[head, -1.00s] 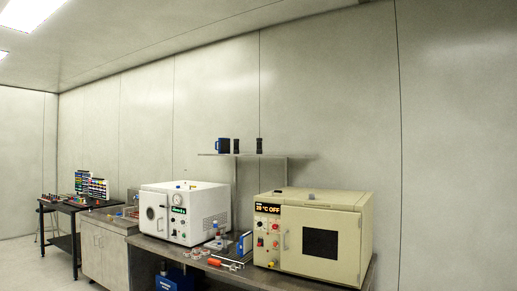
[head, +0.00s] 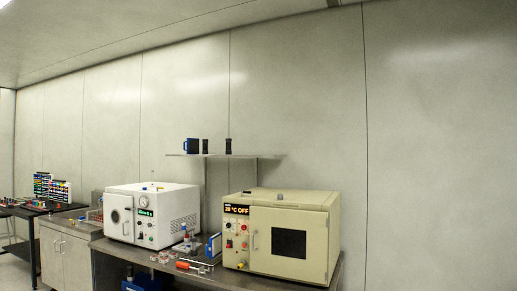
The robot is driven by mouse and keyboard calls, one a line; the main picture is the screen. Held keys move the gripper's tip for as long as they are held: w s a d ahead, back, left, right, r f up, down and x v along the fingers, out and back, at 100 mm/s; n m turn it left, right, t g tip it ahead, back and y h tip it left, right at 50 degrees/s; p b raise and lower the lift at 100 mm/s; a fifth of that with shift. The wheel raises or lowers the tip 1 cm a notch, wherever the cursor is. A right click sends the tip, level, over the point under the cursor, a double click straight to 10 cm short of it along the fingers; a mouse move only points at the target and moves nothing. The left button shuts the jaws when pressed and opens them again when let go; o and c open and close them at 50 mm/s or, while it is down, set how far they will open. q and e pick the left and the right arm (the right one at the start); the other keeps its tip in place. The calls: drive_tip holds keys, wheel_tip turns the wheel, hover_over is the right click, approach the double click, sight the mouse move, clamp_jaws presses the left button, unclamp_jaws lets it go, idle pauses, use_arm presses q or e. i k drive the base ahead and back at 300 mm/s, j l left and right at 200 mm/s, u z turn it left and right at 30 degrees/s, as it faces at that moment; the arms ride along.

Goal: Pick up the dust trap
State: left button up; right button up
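I cannot tell for sure which object is the dust trap. Small items stand on the bench between the white machine and the beige oven: a bluish bottle-like item (head: 187,241), an upright blue panel (head: 213,246), an orange-red item (head: 183,265) and small clear pieces (head: 163,257). A blue object (head: 140,284) shows under the bench, cut by the lower picture edge. A dark blue item (head: 191,146) and two black cylinders (head: 205,146) stand on the wall shelf. Neither of my grippers is in view.
The bench (head: 105,246) carries the white machine (head: 125,222) and the beige oven (head: 318,240), whose display reads OFF. The wall shelf (head: 260,156) is above. A cabinet (head: 62,256) and a dark table with colourful racks (head: 52,188) stand at left.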

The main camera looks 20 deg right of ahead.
sight(228, 141)
drive_tip(key=i+j+z, duration=0.1)
drive_tip(key=i+z, duration=0.25)
drive_tip(key=i+j+z, duration=0.3)
drive_tip(key=i, duration=0.15)
drive_tip(key=i+j+z, duration=0.15)
drive_tip(key=i+z, duration=0.2)
